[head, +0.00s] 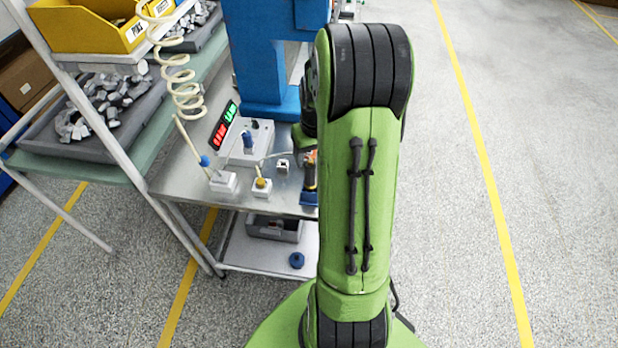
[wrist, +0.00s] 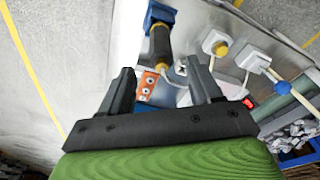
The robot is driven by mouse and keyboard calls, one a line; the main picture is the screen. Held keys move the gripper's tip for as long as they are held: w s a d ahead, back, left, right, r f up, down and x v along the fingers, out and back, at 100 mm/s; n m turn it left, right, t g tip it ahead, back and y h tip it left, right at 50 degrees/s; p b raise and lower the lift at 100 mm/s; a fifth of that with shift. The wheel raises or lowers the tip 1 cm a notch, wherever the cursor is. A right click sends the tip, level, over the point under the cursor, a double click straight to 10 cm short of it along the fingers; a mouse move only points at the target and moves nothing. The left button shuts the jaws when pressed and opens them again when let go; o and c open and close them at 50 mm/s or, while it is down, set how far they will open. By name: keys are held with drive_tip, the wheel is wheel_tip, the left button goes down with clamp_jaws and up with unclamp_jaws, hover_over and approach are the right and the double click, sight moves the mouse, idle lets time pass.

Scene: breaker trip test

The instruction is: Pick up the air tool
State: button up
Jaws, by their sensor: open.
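A dark cylindrical tool (wrist: 160,44) with a yellowish band near one end, which looks like the air tool, rests at a blue holder (wrist: 161,15) on the metal bench. A thin pale line curves near its lower end. In the head view the tool (head: 310,172) shows beside my arm, above the blue holder (head: 308,198). My gripper (wrist: 160,76) is open, its two black fingers apart. In the wrist view the tool appears beyond the gap between the fingertips. I see no contact. In the head view my arm hides most of the gripper.
A blue column (head: 262,75) rises behind, beside a lit display (head: 222,125). A coiled cream hose (head: 183,85) hangs at left. Floor at right is clear.

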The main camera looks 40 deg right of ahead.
sight(310, 171)
wheel_tip(310, 171, down, 3)
drive_tip(key=shift+w+d+r, duration=0.1)
drive_tip(key=shift+d, duration=0.05)
drive_tip(key=f, duration=0.3)
drive_tip(key=w+f, duration=0.1)
drive_tip(key=f, duration=0.1)
drive_tip(key=shift+f, duration=0.15)
